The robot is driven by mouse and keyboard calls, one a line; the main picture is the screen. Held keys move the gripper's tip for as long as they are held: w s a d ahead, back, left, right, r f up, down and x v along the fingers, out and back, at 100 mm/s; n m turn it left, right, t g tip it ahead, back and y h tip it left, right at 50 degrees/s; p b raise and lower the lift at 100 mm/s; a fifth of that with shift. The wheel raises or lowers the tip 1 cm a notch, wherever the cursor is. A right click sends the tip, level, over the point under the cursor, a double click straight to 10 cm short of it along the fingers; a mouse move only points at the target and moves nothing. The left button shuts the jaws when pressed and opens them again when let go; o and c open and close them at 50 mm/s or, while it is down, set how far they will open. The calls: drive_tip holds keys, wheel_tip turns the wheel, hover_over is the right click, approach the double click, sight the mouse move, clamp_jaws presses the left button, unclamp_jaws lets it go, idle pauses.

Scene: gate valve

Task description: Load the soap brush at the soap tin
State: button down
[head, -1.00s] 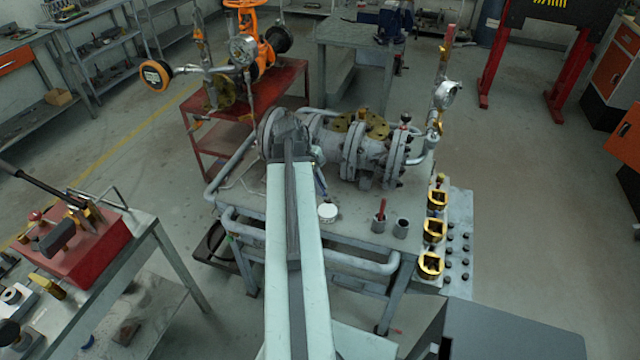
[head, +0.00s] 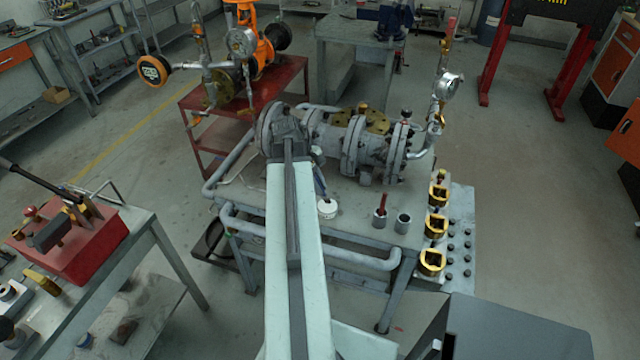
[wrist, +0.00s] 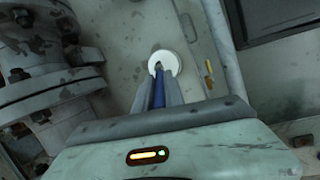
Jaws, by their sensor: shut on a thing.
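The soap tin is a round white tin (head: 327,209) on the grey bench, in front of the large valve body. It also shows in the wrist view (wrist: 171,60), ahead of my fingers. My gripper (wrist: 159,82) is shut on the soap brush, whose blue handle (wrist: 159,94) lies between the two grey fingers. The brush also shows in the head view (head: 319,183), slanting down to the tin. Its dark tip overlaps the tin's opening in both views. I cannot tell whether it touches the soap inside.
The grey flanged valve (head: 365,145) stands behind the tin, and its flanges (wrist: 40,75) fill the left of the wrist view. Two small cups, one (head: 402,223) empty-looking and one (head: 380,217) with a red-handled item, stand to the right. A pipe rail (head: 320,254) runs along the bench front.

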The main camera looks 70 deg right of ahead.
drive_tip(key=shift+f+b, duration=0.55)
idle(1.2)
drive_tip(key=shift+r, duration=0.1)
wheel_tip(320, 180, up, 7)
drive_tip(key=p, duration=0.7)
